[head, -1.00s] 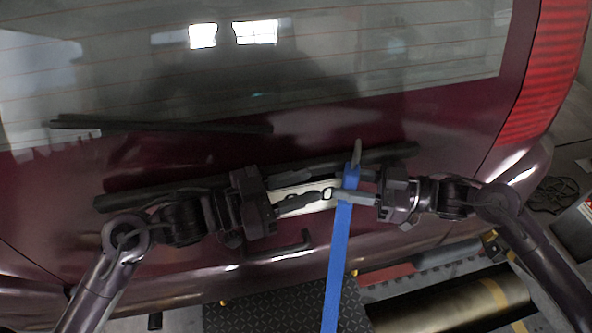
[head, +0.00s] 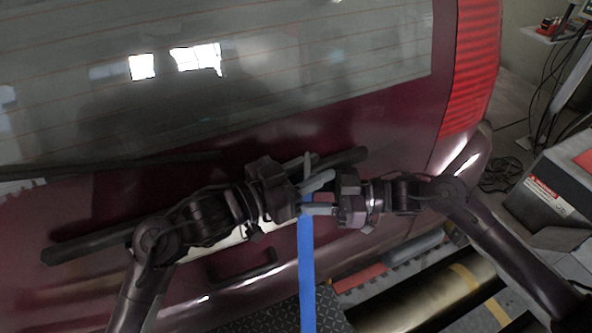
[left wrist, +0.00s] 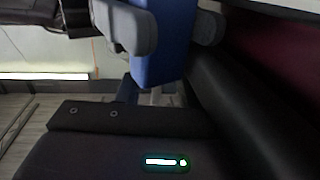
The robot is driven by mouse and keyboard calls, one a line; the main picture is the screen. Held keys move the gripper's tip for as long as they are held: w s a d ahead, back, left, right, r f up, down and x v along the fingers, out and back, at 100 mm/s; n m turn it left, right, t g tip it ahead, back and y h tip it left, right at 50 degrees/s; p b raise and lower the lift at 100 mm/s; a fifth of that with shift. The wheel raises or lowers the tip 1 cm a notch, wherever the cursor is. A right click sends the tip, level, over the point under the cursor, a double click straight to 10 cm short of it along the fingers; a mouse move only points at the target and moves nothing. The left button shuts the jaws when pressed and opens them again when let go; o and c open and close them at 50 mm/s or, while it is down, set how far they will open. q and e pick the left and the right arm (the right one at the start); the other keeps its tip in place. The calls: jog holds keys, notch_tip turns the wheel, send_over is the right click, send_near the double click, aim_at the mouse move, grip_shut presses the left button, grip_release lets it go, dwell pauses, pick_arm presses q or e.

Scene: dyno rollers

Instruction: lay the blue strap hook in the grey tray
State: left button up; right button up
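The blue strap hook shows in the head view as a blue strap (head: 307,265) hanging down from the grippers, with a grey hook tip (head: 307,160) above them. My right gripper (head: 306,209) has a grey finger across the strap and appears shut on it. My left gripper (head: 328,178) is close beside it, its grey finger reaching over the strap just above the right finger. In the left wrist view, the strap (left wrist: 162,55) stands between two grey finger pads; whether they press on it is unclear. I see nothing that is clearly the grey tray.
The dark red car rear (head: 350,120) is close behind both grippers. A grey machine (head: 550,205) with a warning label stands at the right. A dark roller with a gold band (head: 430,300) lies below right. Cables (head: 500,172) lie on the floor.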

pick_arm(q)
jog(key=shift+d, duration=0.1)
jog(key=shift+c, duration=0.4)
jog(key=shift+w, duration=0.1)
grip_shut()
pick_arm(e)
jog(key=o, duration=1.3)
